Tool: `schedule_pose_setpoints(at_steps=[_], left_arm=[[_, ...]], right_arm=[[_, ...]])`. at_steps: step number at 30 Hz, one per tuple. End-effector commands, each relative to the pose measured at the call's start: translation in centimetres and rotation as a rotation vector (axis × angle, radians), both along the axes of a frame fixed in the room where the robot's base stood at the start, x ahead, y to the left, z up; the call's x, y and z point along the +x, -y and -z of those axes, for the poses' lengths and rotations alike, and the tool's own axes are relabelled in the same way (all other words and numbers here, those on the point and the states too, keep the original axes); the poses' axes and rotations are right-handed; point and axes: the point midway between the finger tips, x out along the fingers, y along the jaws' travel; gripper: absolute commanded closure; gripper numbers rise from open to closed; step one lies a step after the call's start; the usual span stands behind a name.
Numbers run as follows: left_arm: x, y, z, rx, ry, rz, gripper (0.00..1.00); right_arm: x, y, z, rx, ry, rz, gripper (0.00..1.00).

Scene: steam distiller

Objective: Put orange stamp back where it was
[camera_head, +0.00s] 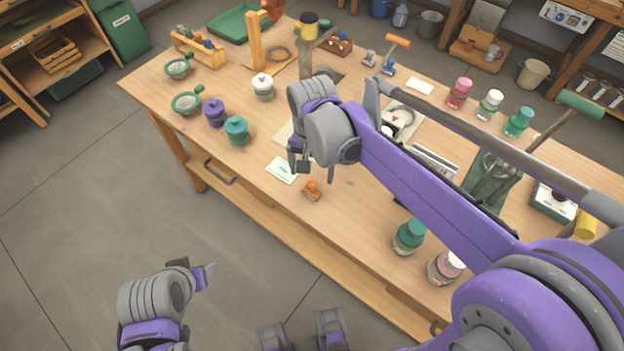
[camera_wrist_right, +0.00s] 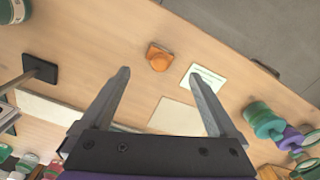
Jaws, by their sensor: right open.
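The orange stamp (camera_head: 312,190) stands on the wooden table near its front edge, beside a white printed card (camera_head: 282,170). In the right wrist view the stamp (camera_wrist_right: 158,57) lies just beyond the fingertips, and the card (camera_wrist_right: 205,78) is to its right. My right gripper (camera_head: 316,172) is open and empty, above the table behind the stamp; its spread fingers (camera_wrist_right: 159,75) also show in the wrist view. My left gripper (camera_head: 195,270) is off the table at the lower left, and its opening is unclear.
A teal jar (camera_head: 236,130) and a purple jar (camera_head: 214,113) stand to the left. A green-capped bottle (camera_head: 409,236) and a white-capped bottle (camera_head: 445,267) stand to the right. My right arm hides part of the table.

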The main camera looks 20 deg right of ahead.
Motion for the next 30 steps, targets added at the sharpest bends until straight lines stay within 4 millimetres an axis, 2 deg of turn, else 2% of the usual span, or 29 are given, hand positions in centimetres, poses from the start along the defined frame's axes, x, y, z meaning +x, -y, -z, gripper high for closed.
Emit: schedule_pose_setpoints(at_steps=[1, 6, 12, 15, 17, 20, 24, 30], left_arm=[[0.0, 0.0, -0.2, 0.0, 0.001, 0.0, 0.43], [0.1, 0.0, -0.4, 0.0, 0.002, 0.0, 0.43], [0.1, 0.0, -0.5, 0.0, 0.002, 0.0, 0.43], [0.1, 0.0, -0.5, 0.0, 0.002, 0.0, 0.43], [0.1, 0.0, -0.5, 0.0, 0.002, 0.0, 0.43], [0.1, 0.0, -0.5, 0.0, 0.002, 0.0, 0.43], [0.1, 0.0, -0.5, 0.0, 0.002, 0.0, 0.43], [0.1, 0.0, -0.5, 0.0, 0.002, 0.0, 0.43]], right_arm=[[0.0, 0.0, -1.1, 0.0, 0.0, 0.0, 0.05], [0.0, 0.0, -3.4, 0.0, 0.0, 0.0, 0.05], [-0.1, 0.0, -4.3, 0.0, 0.0, -0.001, 0.05], [-0.7, 0.4, -4.2, 0.002, 0.018, -0.02, 0.05], [-1.8, 1.0, -4.0, 0.005, 0.043, -0.049, 0.05], [-4.4, 2.3, -3.3, 0.006, 0.113, -0.13, 0.05], [-8.8, 4.3, -1.3, -0.016, 0.238, -0.276, 0.05], [-13.6, 6.0, 2.0, -0.079, 0.378, -0.447, 0.05]])
